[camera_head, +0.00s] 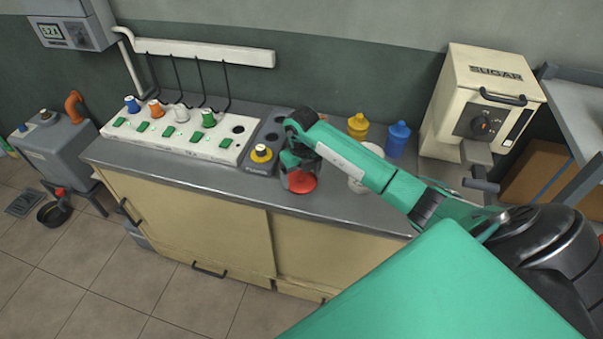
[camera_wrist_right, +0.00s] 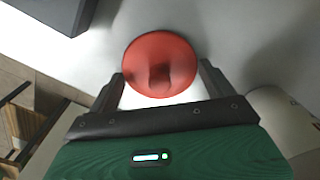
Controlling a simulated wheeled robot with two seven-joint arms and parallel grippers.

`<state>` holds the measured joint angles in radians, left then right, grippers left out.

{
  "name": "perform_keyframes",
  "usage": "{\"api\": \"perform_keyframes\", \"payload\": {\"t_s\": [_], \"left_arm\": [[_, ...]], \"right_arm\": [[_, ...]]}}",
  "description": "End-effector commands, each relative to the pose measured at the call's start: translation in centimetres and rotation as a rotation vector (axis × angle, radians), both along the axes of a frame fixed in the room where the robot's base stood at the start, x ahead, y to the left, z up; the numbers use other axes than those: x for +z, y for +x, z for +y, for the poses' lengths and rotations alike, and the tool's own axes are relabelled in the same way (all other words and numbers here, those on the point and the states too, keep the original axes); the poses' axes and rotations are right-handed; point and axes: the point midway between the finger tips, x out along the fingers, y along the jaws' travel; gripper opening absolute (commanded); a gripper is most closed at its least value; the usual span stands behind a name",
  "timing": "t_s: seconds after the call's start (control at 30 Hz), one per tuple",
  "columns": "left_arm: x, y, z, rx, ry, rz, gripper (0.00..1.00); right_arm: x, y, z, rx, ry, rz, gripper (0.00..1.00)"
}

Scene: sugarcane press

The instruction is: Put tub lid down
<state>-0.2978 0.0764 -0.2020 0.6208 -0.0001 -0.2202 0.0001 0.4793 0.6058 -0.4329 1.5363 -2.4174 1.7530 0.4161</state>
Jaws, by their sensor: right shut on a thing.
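The red round lid (camera_head: 301,182) is at the front of the grey counter, below my right gripper (camera_head: 297,165). In the right wrist view the lid (camera_wrist_right: 160,62) lies between the two fingers of my right gripper (camera_wrist_right: 162,80), its raised knob facing the camera. The gripper is shut on the lid. I cannot tell whether the lid touches the counter. A white tub (camera_head: 357,186) stands to the right on the counter, partly hidden behind my right arm. My left gripper is not in view.
A white rack (camera_head: 185,132) with several coloured knobs and a grey block (camera_head: 265,145) with a yellow knob stand left of the lid. Yellow (camera_head: 357,126) and blue (camera_head: 398,138) containers and the sugar dispenser (camera_head: 475,100) stand to the right. The counter's front strip (camera_head: 215,184) is clear.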

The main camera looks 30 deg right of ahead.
Motion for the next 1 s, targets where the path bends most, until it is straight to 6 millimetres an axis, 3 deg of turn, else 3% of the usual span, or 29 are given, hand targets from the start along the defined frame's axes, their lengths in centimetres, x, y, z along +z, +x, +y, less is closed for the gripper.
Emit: {"api": "perform_keyframes", "payload": {"t_s": [0.27,0.3,0.37,0.4,0.73,1.0], "left_arm": [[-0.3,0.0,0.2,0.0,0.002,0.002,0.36],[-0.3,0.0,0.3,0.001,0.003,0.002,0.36],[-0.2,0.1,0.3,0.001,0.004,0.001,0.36],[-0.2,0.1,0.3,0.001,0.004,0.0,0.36],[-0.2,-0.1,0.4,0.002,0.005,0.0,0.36],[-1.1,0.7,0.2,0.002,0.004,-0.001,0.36]], "right_arm": [[-0.3,0.0,0.0,0.0,0.0,0.0,0.63],[-0.3,0.0,0.0,0.0,0.0,0.0,0.87],[-0.2,0.0,0.0,0.0,0.001,0.0,0.99],[-0.2,0.0,0.0,0.0,0.0,0.0,1.0],[0.6,0.1,-0.1,0.001,0.0,-0.002,1.0],[6.1,0.1,-0.1,0.002,-0.001,-0.006,1.0]]}}
